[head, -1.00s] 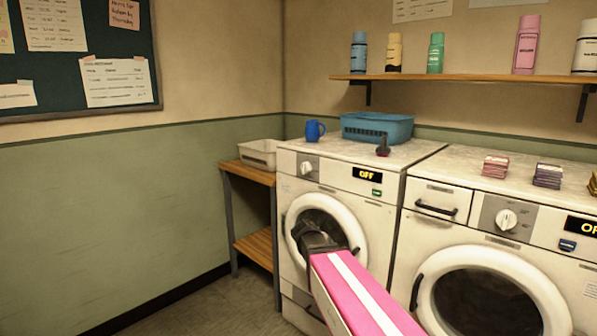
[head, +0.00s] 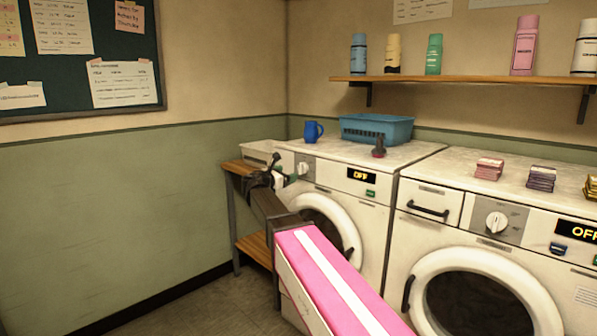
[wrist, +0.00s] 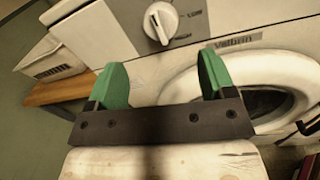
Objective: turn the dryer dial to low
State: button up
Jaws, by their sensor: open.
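The left machine (head: 375,200), which looks like the dryer, has a white dial (head: 303,168) on a grey panel and a display (head: 361,175) reading OFF. My gripper (head: 286,172) is just in front of and left of the dial in the head view. In the wrist view my gripper (wrist: 163,75) has its green fingers spread apart, empty, with the dial beyond the gap and not touched.
The right machine (head: 480,225) has its own dial (head: 497,222) and a drawer. A round door (wrist: 245,85) lies below the dryer panel. A wooden side table (head: 240,167) stands left.

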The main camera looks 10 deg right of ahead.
aim_at(299, 169)
jog(key=x, duration=0.8)
jog(key=shift+w+d, duration=0.25)
jog(key=shift+d, duration=0.1)
jog(key=c, duration=0.9)
